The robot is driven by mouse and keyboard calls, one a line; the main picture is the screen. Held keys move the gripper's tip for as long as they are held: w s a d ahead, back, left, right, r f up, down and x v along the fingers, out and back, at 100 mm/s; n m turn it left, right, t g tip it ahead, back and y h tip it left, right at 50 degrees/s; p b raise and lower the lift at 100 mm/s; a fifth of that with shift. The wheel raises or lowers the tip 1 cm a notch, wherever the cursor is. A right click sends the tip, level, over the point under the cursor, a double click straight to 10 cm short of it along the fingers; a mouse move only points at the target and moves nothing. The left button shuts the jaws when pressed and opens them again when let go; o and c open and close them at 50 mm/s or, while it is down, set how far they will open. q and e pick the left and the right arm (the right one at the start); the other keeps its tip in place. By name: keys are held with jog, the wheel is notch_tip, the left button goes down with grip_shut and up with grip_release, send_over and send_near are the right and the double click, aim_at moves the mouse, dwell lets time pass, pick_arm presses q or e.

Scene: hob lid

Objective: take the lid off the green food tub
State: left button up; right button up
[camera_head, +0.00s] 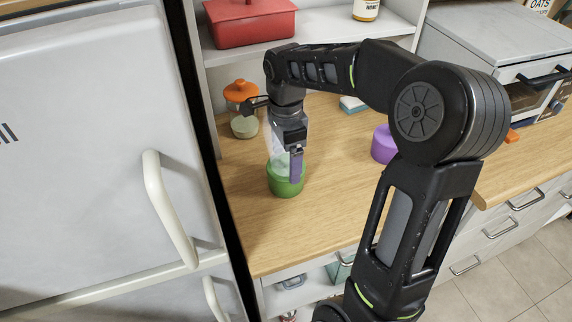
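The green food tub (285,187) stands upright on the wooden counter, near its left end. Its upper part shows paler green, but my gripper covers much of the top, so I cannot make out the lid's edge clearly. My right gripper (289,163) points down at the tub's top, with one finger in front of its near right side. The other finger is mostly hidden, so I cannot tell whether it grips the lid. My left gripper is out of view.
A jar with an orange lid (240,92) and a small grey-green jar (244,127) stand behind the tub. A purple object (384,146) is to its right. The white fridge (85,150) borders the counter's left. Counter in front is clear.

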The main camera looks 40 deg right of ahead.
aim_at(286, 156)
jog(key=c, duration=0.7)
jog(key=shift+c, duration=0.2)
notch_tip(286, 156, up, 8)
jog(key=shift+f+b, duration=0.2)
jog(key=shift+b, duration=0.25)
notch_tip(286, 156, up, 3)
jog(key=shift+f+p, duration=0.2)
jog(key=shift+p, duration=0.7)
jog(key=shift+f, duration=0.1)
